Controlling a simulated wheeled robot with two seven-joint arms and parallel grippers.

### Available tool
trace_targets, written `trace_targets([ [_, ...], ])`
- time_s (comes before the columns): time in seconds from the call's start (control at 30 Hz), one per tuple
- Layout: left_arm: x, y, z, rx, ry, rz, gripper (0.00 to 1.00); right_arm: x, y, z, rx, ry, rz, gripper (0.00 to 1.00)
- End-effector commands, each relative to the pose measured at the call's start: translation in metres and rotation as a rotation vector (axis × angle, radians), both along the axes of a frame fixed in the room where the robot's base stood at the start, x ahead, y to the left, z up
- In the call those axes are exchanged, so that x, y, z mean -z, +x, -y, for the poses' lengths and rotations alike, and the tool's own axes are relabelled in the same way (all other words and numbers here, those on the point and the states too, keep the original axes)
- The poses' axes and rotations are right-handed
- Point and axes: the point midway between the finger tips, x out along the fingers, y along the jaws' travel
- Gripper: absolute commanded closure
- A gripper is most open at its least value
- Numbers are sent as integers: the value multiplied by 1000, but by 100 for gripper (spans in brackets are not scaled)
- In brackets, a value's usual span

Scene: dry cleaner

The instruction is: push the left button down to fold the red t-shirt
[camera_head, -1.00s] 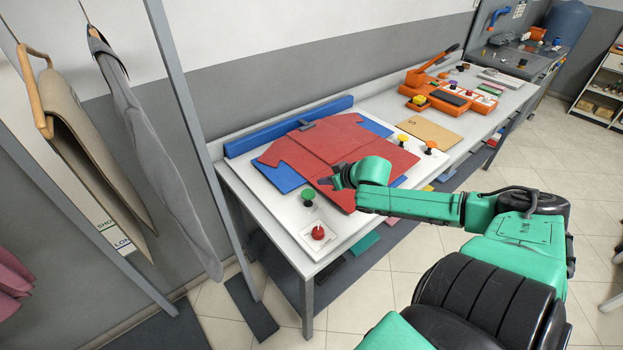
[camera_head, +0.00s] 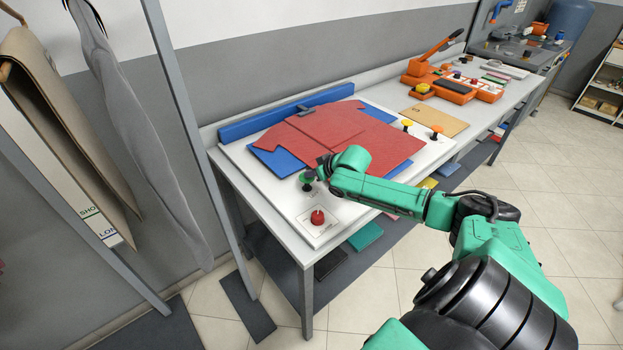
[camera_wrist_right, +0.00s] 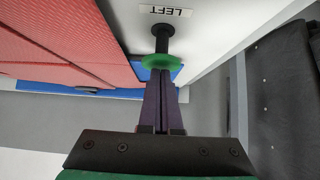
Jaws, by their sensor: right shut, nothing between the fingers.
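The red t-shirt (camera_head: 345,132) lies spread flat on the blue folding boards (camera_head: 275,163) and also shows in the right wrist view (camera_wrist_right: 75,45). A green button (camera_head: 307,184) on a dark stem stands at the left of the shirt. In the right wrist view the green button (camera_wrist_right: 160,62) stands below a "LEFT" label (camera_wrist_right: 166,11). My right gripper (camera_head: 319,171) is shut and empty. Its fingertips (camera_wrist_right: 161,78) are right at the green cap and overlap it in view; I cannot tell whether they touch. My left gripper is not in view.
A red button (camera_head: 317,217) sits at the near corner of the white panel. Yellow (camera_head: 407,124) and orange (camera_head: 436,130) buttons stand right of the shirt. An orange press (camera_head: 440,80) is farther back. A metal post (camera_head: 190,110) and hanging clothes (camera_head: 140,130) stand at the left.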

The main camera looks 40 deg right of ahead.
Motion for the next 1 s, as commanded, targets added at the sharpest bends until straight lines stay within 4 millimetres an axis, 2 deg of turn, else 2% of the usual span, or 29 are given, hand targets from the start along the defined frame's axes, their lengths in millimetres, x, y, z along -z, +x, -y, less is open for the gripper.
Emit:
trace_targets([
  [0.27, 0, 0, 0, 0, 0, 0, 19, 1, 0, 0, 0, 0, 0, 100],
  [0.57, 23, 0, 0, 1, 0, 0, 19, 48, -1, 0, 2, 2, -5, 100],
  [1.0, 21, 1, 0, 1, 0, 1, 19, 49, -2, 0, 1, 2, -9, 100],
])
